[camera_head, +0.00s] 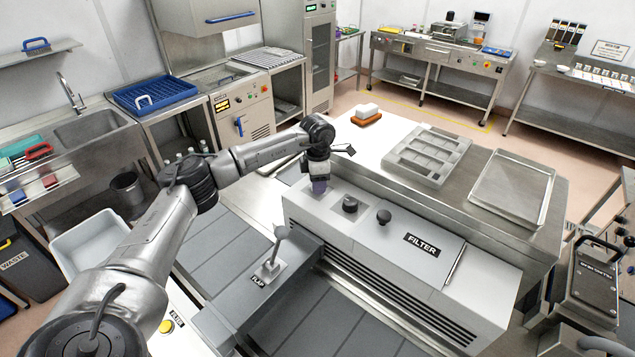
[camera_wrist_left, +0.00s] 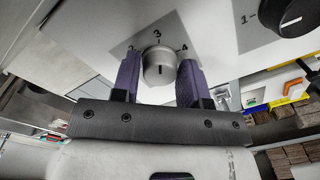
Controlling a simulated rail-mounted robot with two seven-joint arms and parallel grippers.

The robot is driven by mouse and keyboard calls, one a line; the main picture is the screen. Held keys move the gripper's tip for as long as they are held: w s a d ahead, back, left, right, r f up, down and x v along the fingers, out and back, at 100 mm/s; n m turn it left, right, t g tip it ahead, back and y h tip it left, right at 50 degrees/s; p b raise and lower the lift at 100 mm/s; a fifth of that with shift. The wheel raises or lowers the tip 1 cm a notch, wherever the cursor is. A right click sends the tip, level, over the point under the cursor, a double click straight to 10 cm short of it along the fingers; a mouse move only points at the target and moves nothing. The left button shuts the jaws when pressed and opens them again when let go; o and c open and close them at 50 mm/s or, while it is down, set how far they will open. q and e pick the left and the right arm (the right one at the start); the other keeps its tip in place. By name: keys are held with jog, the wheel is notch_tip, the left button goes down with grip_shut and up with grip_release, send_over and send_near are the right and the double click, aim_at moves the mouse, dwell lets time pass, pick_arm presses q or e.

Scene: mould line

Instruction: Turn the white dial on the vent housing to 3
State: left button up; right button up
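The vent housing (camera_head: 400,250), a long light metal box labelled FILTER, stands in the middle of the head view. My left gripper (camera_head: 319,190) points down at its left end and hides the white dial there. In the left wrist view the pale dial (camera_wrist_left: 159,72) sits between the two purple fingers of my left gripper (camera_wrist_left: 160,78), one on each side, apparently touching. The numbers 2, 3 and 4 show around it, with 3 straight above. A short dark mark shows on the dial; I cannot tell surely which number it points to. My right gripper is not in view.
A black knob (camera_head: 350,203) and a dark round knob (camera_head: 383,216) stand on the housing to the right of my gripper. A lever (camera_head: 279,238) labelled FLAP rises in front. A moulded tray (camera_head: 428,155) and a flat pan (camera_head: 512,188) lie on the bench behind.

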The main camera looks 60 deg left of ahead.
pick_arm(q)
jog(key=o, duration=0.3)
jog(key=r, duration=0.4)
jog(key=r+b, duration=0.1)
jog(key=r, duration=0.4)
jog(key=r+b, duration=0.1)
jog(key=r, duration=0.3)
jog(key=shift+w+a+r, duration=0.1)
jog(key=shift+a+r, duration=0.2)
jog(key=shift+r, duration=0.1)
